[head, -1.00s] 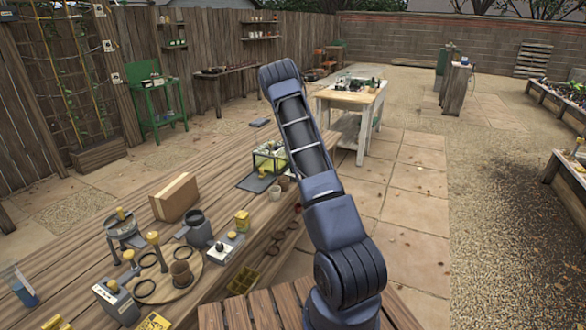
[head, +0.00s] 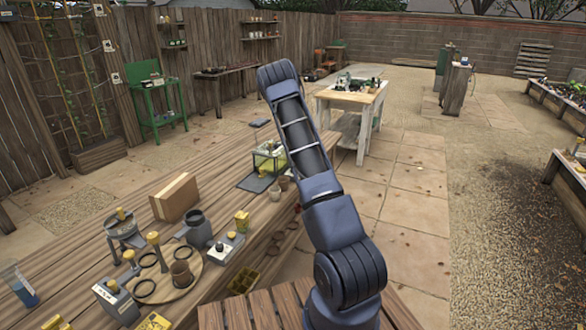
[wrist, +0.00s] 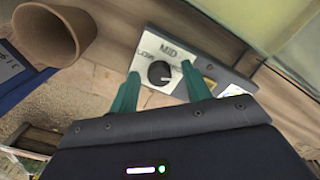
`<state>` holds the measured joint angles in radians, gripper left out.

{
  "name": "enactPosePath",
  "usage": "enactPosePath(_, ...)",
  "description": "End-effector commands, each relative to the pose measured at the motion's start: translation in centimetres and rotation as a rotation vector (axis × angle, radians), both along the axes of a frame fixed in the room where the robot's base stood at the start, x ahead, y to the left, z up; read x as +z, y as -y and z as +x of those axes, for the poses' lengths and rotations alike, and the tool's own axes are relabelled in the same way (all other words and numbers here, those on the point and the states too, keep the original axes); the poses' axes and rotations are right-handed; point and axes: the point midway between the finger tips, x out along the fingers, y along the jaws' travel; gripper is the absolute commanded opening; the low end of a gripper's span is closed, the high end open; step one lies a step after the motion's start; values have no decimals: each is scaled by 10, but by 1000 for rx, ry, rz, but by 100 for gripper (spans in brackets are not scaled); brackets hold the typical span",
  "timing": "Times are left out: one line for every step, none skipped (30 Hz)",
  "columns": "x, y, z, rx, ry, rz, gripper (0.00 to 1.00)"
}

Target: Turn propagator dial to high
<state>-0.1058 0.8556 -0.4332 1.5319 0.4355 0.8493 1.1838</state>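The propagator dial (wrist: 159,73) is a round black knob on a pale plate (wrist: 180,48) in the wrist view. The plate reads LOW at the left and MID at the top; the lettering at the right is partly covered by a finger. A small white mark shows on the knob's lower right side, but its exact setting is hard to read. My gripper (wrist: 161,70) is open, its two teal fingers on either side of the knob with visible gaps. In the head view the glass-sided propagator (head: 268,157) stands on the wooden bench, partly behind my arm, which hides the gripper.
A terracotta pot (wrist: 52,40) lies close to the left finger in the wrist view, with a dark blue lettered object (wrist: 15,75) beside it. A wooden block (head: 175,197), a grey can (head: 198,229) and a round board (head: 168,277) stand nearer on the bench.

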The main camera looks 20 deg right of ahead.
Motion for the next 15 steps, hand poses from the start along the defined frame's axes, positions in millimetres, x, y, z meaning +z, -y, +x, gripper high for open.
enactPosePath(0, 0, 0, 0, -1, 0, 48)
enactPosePath(0, 0, 0, 0, -1, 0, 48)
enactPosePath(0, 0, 0, 0, -1, 0, 48)
enactPosePath(0, 0, 0, 0, -1, 0, 48)
enactPosePath(-1, 0, 0, 0, -1, 0, 48)
enactPosePath(-1, 0, 0, 0, -1, 0, 48)
enactPosePath(0, 0, 0, 0, -1, 0, 48)
enactPosePath(0, 0, 0, 0, -1, 0, 48)
enactPosePath(1, 0, 0, 0, -1, 0, 48)
enactPosePath(3, 0, 0, 0, -1, 0, 48)
enactPosePath(5, 0, 0, 0, -1, 1, 48)
enactPosePath(9, 0, 0, 0, -1, 1, 48)
enactPosePath(12, 0, 0, 0, 0, 1, 48)
enactPosePath(17, 0, 0, 0, 1, 1, 48)
enactPosePath(23, 0, 0, 0, 2, 1, 48)
